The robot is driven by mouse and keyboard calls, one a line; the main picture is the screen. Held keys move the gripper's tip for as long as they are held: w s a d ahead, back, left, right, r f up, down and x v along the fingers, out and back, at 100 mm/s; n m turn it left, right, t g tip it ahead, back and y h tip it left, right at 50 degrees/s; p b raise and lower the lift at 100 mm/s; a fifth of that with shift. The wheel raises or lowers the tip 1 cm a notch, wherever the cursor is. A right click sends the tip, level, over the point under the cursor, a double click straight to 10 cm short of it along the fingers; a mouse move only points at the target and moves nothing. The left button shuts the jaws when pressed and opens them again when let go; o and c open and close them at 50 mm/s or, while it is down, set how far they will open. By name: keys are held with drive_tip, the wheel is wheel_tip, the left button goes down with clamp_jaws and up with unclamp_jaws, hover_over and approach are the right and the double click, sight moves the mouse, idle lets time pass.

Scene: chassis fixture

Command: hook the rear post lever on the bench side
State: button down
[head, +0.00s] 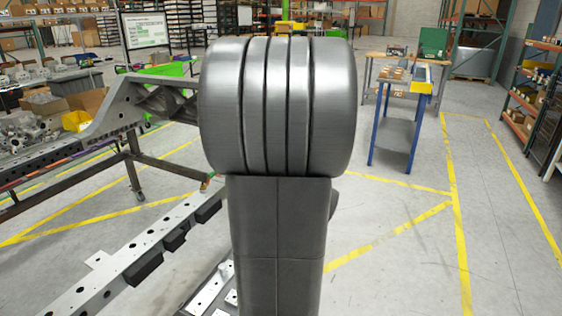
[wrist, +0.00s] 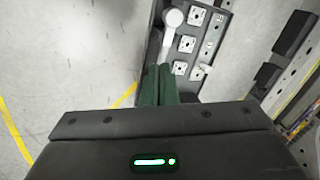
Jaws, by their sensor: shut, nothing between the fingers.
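In the wrist view, a light grey lever with a round end (wrist: 173,18) lies at the left edge of a dark fixture plate (wrist: 215,62). I cannot tell for certain that it is the rear post lever. My gripper (wrist: 158,68) shows as two dark green fingers, shut with nothing between them. Their tips are just below the lever's lower part in the picture; whether they touch it is unclear. In the head view my arm hides the gripper and the lever. Part of a plate with light blocks (head: 208,292) shows at the bottom.
A long grey rail with dark blocks (head: 135,250) runs beside the plate; dark blocks (wrist: 292,33) also show at right in the wrist view. A workbench with parts (head: 30,135) stands left. A blue-legged table (head: 395,120) stands back right. The floor at right is clear.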

drive_tip(key=w+a+f+m+y+b, duration=0.1)
drive_tip(key=w+a+f, duration=0.1)
drive_tip(key=w+f, duration=0.3)
drive_tip(key=w+a+f+t+y+b, duration=0.1)
drive_tip(key=w+f, duration=0.5)
drive_tip(key=w, duration=0.8)
drive_tip(key=shift+a+f+m+y+b, duration=0.35)
drive_tip(key=shift+a+y, duration=0.35)
drive_tip(key=shift+a, duration=0.45)
drive_tip(key=shift+w+r, duration=0.1)
drive_tip(key=shift+w, duration=0.05)
